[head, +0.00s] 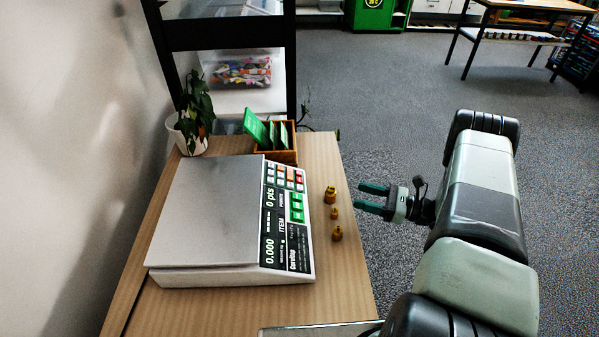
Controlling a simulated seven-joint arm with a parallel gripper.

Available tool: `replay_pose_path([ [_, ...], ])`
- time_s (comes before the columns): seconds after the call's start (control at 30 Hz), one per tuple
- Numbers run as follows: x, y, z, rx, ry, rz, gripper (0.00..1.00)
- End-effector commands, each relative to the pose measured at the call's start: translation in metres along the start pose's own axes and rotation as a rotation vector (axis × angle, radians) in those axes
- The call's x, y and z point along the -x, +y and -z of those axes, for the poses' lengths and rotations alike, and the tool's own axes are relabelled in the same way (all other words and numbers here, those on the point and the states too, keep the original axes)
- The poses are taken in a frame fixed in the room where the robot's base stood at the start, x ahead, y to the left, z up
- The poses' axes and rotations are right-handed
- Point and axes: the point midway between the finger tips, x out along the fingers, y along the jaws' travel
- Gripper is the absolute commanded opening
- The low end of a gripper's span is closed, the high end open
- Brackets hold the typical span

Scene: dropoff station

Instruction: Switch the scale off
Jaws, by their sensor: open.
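The scale (212,215) stands on the wooden table, with a flat grey weighing plate and a sloped control panel on its right side. The display (269,225) is lit and reads "0.000" and "0 pts". The panel carries green keys (297,207) and, towards the back, small orange, red and pale keys (288,176). A "POWER" label is printed on the panel; which key it belongs to is too small to tell. My gripper (372,198) is open and empty, to the right of the scale and apart from it, its green fingers pointing left.
Several brass weights (331,195) stand between the scale and my gripper, near the right edge of the table (350,285). A wooden box with green cards (275,150) and a potted plant (190,125) stand behind the scale. A wall is at left.

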Motion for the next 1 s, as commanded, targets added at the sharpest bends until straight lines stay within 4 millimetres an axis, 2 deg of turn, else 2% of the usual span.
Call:
replay_pose_path([
  [0.03, 0.0000, 0.0000, 0.0000, 0.000, 0.000, 0.000, 0.56],
  [0.07, 0.0000, 0.0000, 0.0000, 0.000, 0.000, 0.000, 0.52],
  [0.4, 0.0000, 0.0000, 0.0000, 0.000, 0.000, 0.000, 0.00],
  [1.0, 0.0000, 0.0000, 0.0000, 0.000, 0.000, 0.000, 0.00],
])
